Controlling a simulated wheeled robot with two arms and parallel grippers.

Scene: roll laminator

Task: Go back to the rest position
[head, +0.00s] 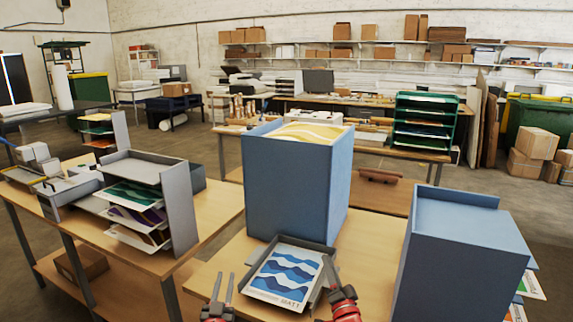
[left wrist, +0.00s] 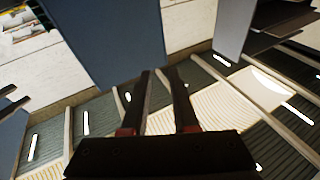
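My left gripper (head: 223,277) is at the bottom of the head view, left of the grey tray, pointing up. Its two fingers are apart with nothing between them; they also show in the left wrist view (left wrist: 158,76). My right gripper (head: 323,277) is at the tray's right edge in the head view. Its fingers look apart and empty at the left edge of the left wrist view (left wrist: 9,98); whether they touch the tray is unclear. The grey tray (head: 313,246) holds a blue wave print (head: 284,274) marked MATT, in front of a tall blue box.
The tall blue box (head: 290,185) has a yellow print (head: 308,133) in its top. Another blue box (head: 455,255) stands at right. A grey sorter (head: 180,210) with prints and a grey machine (head: 65,190) stand on the left table. Floor shows between the tables.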

